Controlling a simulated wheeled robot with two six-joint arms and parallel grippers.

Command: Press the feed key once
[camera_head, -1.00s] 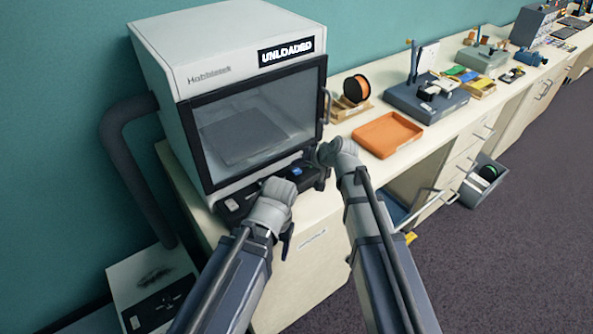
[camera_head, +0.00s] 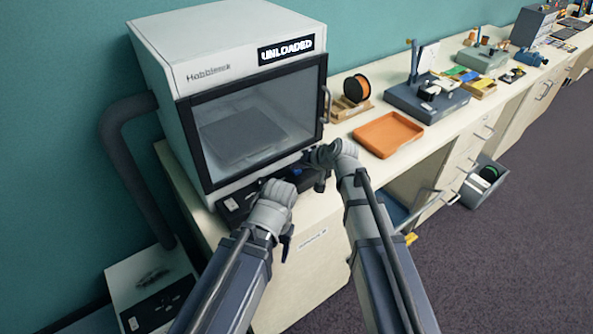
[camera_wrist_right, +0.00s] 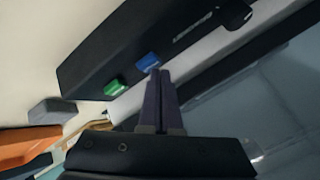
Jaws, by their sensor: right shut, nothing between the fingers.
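The white printer-like machine (camera_head: 225,45) has a dark control panel (camera_head: 235,203) along its lower front. In the right wrist view, the panel (camera_wrist_right: 125,50) carries a blue key (camera_wrist_right: 148,61), a green key (camera_wrist_right: 115,87) and a black knob (camera_wrist_right: 234,14). I cannot read which one is the feed key. My right gripper (camera_wrist_right: 160,74) is shut and empty. Its tips are very close to the blue key; I cannot tell whether they touch. In the head view, the right gripper (camera_head: 310,165) partly covers the panel's right end. My left gripper (camera_head: 288,240) hangs before the panel's left part; its jaws are unclear.
An orange tray (camera_head: 388,134) and a filament spool (camera_head: 356,88) stand on the counter to the right. The counter front beside the tray is clear.

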